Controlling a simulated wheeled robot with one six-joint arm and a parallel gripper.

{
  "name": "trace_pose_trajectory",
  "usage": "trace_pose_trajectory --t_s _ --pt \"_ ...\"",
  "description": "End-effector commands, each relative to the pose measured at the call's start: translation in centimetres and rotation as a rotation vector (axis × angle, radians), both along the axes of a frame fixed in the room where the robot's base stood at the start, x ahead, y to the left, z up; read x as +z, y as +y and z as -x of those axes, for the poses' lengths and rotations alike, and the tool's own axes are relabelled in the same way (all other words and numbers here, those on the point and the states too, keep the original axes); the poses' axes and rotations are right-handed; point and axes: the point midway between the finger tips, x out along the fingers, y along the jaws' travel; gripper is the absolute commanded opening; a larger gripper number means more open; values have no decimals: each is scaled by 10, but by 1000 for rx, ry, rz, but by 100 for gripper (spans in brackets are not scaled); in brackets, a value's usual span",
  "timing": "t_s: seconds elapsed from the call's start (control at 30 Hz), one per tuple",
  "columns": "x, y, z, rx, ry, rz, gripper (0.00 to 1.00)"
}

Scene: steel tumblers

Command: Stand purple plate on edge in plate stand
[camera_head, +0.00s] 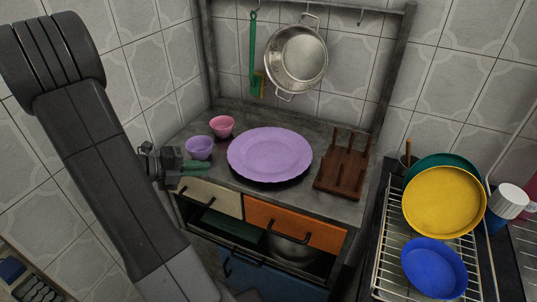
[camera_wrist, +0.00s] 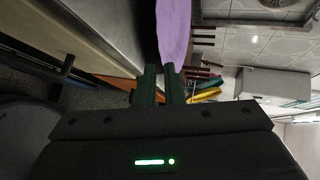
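The purple plate (camera_head: 269,154) lies flat, face up, on the grey counter, and its rim also shows edge-on in the wrist view (camera_wrist: 174,28). The wooden plate stand (camera_head: 341,172), with upright pegs, stands just right of the plate and is empty. My gripper (camera_head: 206,167) is left of the plate, low over the counter's left side, with its green fingers pointing at the plate's rim. In the wrist view the two fingers (camera_wrist: 161,70) are a little apart with a narrow empty gap. The plate is beyond the fingertips and not held.
A pink bowl (camera_head: 221,126) and a lilac bowl (camera_head: 199,147) stand on the counter close behind my gripper. A dish rack (camera_head: 387,262) at right holds yellow (camera_head: 444,202) and blue (camera_head: 434,268) dishes. A steel colander (camera_head: 296,59) hangs above the counter.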

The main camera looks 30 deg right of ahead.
Motion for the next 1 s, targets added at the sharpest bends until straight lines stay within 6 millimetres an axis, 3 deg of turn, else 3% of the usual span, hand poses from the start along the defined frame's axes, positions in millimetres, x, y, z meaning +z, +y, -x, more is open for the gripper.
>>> trace_pose_trajectory --t_s 0.2,0.47,0.8,1.0 --pt "-13 -32 1 -3 0 -1 8" --pt "-18 -45 1 -2 -1 -2 8" --pt "-31 -83 7 -4 0 -1 8" --pt "-34 -92 6 -2 -1 -2 8"
